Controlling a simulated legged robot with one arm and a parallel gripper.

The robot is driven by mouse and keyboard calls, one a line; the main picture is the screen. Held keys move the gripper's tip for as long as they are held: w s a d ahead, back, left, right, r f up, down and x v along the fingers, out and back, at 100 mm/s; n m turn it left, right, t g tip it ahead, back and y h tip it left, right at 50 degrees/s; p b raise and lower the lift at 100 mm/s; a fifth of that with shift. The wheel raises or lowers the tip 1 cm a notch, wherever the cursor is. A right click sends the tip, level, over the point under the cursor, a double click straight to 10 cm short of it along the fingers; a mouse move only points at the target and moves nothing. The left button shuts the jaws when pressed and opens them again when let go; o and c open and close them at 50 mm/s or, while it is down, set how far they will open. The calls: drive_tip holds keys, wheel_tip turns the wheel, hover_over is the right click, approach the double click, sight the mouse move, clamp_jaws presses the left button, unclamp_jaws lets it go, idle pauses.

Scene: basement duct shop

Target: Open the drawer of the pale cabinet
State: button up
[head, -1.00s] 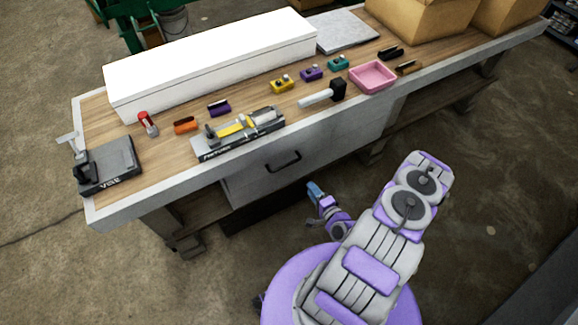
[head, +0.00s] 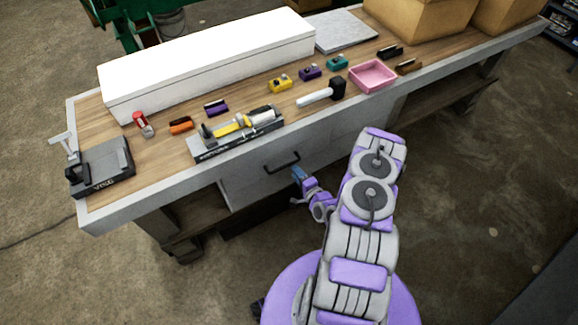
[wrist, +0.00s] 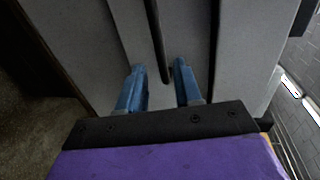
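The pale grey cabinet (head: 322,150) sits under the workbench top, with a drawer front (head: 245,184) facing me. The drawer looks closed, flush with the cabinet. A dark bar handle (head: 281,162) is on the drawer front. My gripper (head: 298,172) is just right of the handle and slightly below it. In the wrist view, my gripper (wrist: 159,66) has its two blue fingers apart. The near end of the handle (wrist: 157,40) shows between the fingertips, with gaps on both sides. I cannot tell whether it lies fully between them in depth.
The bench top (head: 160,165) holds a long white box (head: 205,65), a fixture (head: 237,135), a hammer (head: 322,95), a pink tray (head: 373,75), a vise (head: 101,166) and several small items. Bench legs and a lower shelf (head: 195,215) stand below. The floor at right is clear.

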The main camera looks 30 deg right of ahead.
sight(289, 164)
drive_tip(key=shift+b+x, duration=0.95)
drive_tip(key=shift+x, duration=2.4)
clamp_jaws()
drive_tip(key=shift+s, duration=0.1)
